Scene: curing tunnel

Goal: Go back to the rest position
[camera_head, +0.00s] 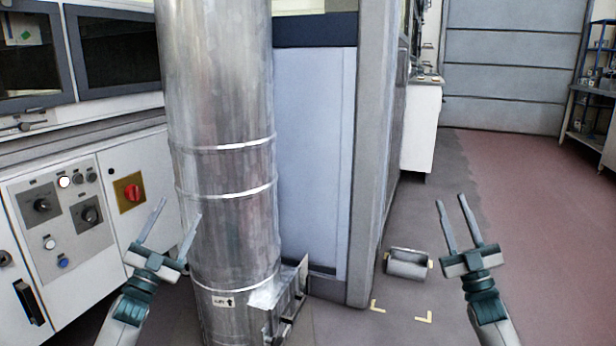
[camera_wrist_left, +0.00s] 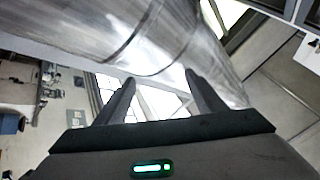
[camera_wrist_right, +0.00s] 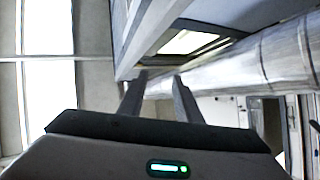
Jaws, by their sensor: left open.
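My left gripper (camera_head: 180,208) is raised in the left part of the head view, in front of the white control cabinet and close to the left side of the metal duct. Its two fingers point up and stand apart with nothing between them. They also show in the left wrist view (camera_wrist_left: 159,76), with the duct behind them. My right gripper (camera_head: 450,199) is raised at the right, over open floor in the picture. Its fingers are apart and empty, also in the right wrist view (camera_wrist_right: 160,76).
The tall shiny duct (camera_head: 225,120) stands between my arms, with a small open hatch (camera_head: 290,300) low on it. The control cabinet (camera_head: 90,260) has knobs and a red switch (camera_head: 133,193). A metal cylinder (camera_head: 408,264) lies on the floor near yellow marks. Floor at right is clear.

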